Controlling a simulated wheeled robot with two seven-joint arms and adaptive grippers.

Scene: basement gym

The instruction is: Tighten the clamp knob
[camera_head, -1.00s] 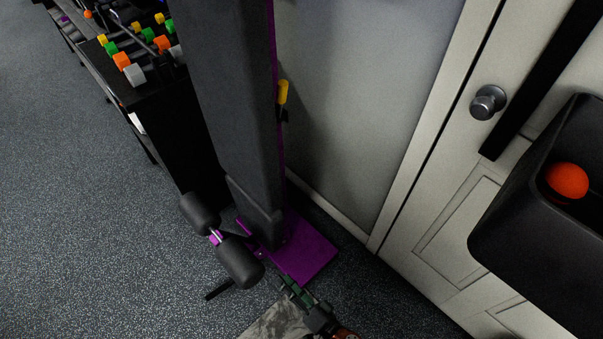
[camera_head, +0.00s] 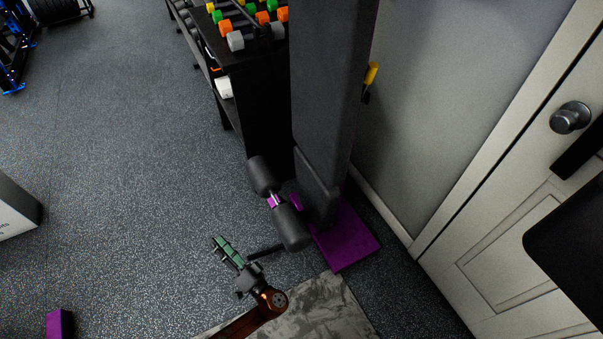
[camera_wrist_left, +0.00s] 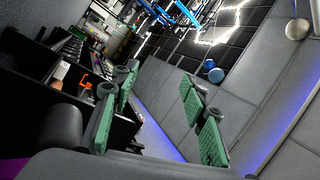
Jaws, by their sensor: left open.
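I cannot make out a clamp knob for certain in either view. My left gripper (camera_head: 226,248), with green pads, is over the grey floor in the head view, left of the bench's foot. In the left wrist view, my left gripper (camera_wrist_left: 162,100) is open, with nothing between its pads. A tall black padded bench (camera_head: 328,80) stands upright, with black rollers (camera_head: 290,226) low in front and a purple base (camera_head: 345,238). A yellow handle (camera_head: 371,73) sticks out at its right edge. My right gripper is not in view.
A black rack (camera_head: 262,105) with colored dumbbells (camera_head: 238,40) stands behind the bench. A door (camera_head: 520,235) with a round doorknob (camera_head: 570,117) is at right. A black container (camera_head: 570,240) sits at the right edge.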

